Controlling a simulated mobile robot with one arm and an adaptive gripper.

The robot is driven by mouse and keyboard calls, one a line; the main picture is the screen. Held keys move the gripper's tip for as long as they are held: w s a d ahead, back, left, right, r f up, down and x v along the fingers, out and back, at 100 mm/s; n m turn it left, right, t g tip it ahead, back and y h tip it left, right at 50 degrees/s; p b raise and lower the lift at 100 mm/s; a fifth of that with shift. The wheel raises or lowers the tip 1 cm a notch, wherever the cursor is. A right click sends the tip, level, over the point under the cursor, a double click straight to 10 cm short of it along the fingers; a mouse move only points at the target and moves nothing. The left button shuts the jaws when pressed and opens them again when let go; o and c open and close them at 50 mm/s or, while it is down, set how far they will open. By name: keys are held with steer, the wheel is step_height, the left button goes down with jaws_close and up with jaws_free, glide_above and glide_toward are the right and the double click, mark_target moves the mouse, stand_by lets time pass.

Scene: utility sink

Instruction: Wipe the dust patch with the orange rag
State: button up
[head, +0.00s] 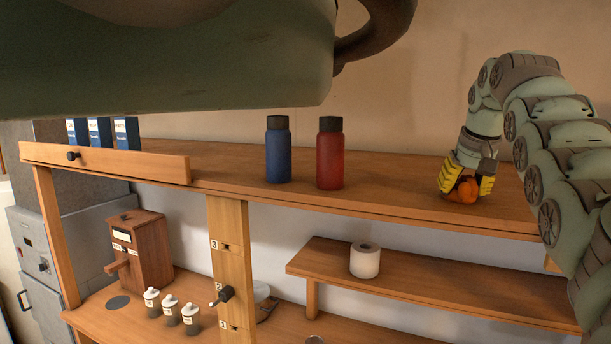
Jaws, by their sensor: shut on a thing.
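My gripper (465,186) has yellow fingers and is shut on the orange rag (467,188). The rag is bunched between the fingers, low at the top of the wooden shelf (400,192), toward its right part. I cannot tell for sure whether the rag touches the shelf surface. I cannot make out a dust patch in this view; the gripper and rag cover part of the shelf there.
A blue bottle (278,150) and a red bottle (329,153) stand on the shelf left of my gripper. Blue boxes (100,133) stand at the far left. A paper roll (365,260) sits on the lower shelf (430,283). The shelf between the red bottle and my gripper is clear.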

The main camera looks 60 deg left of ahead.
mark_target(422, 194)
steer(key=shift+s+a+p, duration=0.35)
steer(key=shift+s+a, duration=0.2)
steer(key=shift+a, duration=0.3)
steer(key=shift+s+a+p, duration=0.35)
steer(key=shift+s+a, duration=0.25)
steer(key=shift+a, duration=0.25)
steer(key=shift+s+a+p, duration=0.35)
steer(key=shift+s+a, duration=0.2)
steer(key=shift+a, duration=0.3)
steer(key=shift+s+a+f, duration=0.1)
steer(key=shift+s+a, duration=0.15)
steer(key=shift+a, duration=0.3)
steer(key=shift+p, duration=0.3)
steer(key=shift+r+p, duration=0.65)
steer(key=shift+r, duration=0.25)
steer(key=shift+a+r, duration=0.1)
steer(key=shift+r, duration=0.55)
steer(key=shift+w+d, duration=0.1)
steer(key=shift+d, duration=0.1)
